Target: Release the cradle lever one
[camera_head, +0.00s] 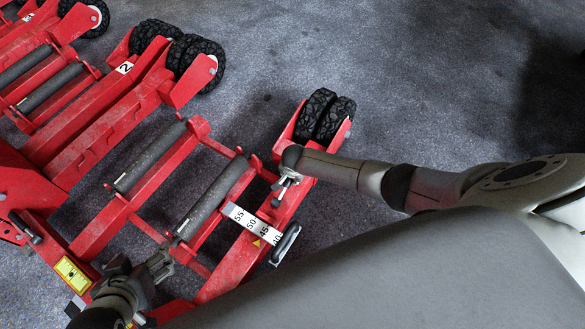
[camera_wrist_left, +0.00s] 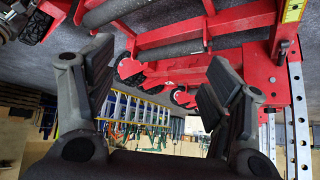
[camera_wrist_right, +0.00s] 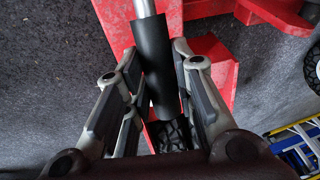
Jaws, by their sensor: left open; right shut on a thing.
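A lever with a black grip (camera_wrist_right: 157,60) and a silver rod runs between the fingers of my right gripper (camera_wrist_right: 160,105) in the right wrist view. The right gripper is shut on it. In the head view my right gripper (camera_head: 284,182) is at the red frame of the nearest jack cradle (camera_head: 232,265), close to its black wheels (camera_head: 325,115). No number shows on this lever. My left gripper (camera_head: 158,266) is open and empty over the near left part of the same cradle. Its spread fingers show in the left wrist view (camera_wrist_left: 160,85).
The cradle has dark rollers (camera_head: 215,195) and a white scale (camera_head: 250,224). A second red unit labelled 2 (camera_head: 124,68) stands behind. A yellow level plate (camera_head: 72,274) is at lower left. Grey floor (camera_head: 430,90) is clear at upper right.

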